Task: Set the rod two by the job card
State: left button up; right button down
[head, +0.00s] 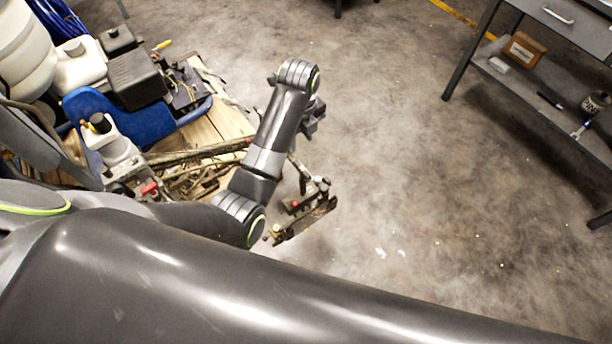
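The line striper (140,110) stands at the left, with white tanks, a dark engine block, a blue cover and hoses. Part of it, an arm with a red knob (295,205), sticks out over the floor beside my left arm. I cannot pick out which part is rod two, and I see no readable job card. My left arm reaches up from the lower left and bends over at its wrist. My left gripper (314,120) is a small dark shape beyond the wrist, partly hidden by it; its fingers are not clear. My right gripper is out of view.
A grey workbench (560,25) stands at the upper right. Its lower shelf (540,85) holds a brown box (524,48), a dark can (594,103) and small items. The concrete floor between striper and bench is clear. My own dark arm link fills the bottom.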

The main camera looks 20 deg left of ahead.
aim_at(302, 168)
pick_arm(q)
notch_tip(302, 168, down, 16)
jog(key=b, duration=0.3)
jog(key=shift+f, duration=0.7)
jog(key=shift+c, duration=0.5)
grip_shut()
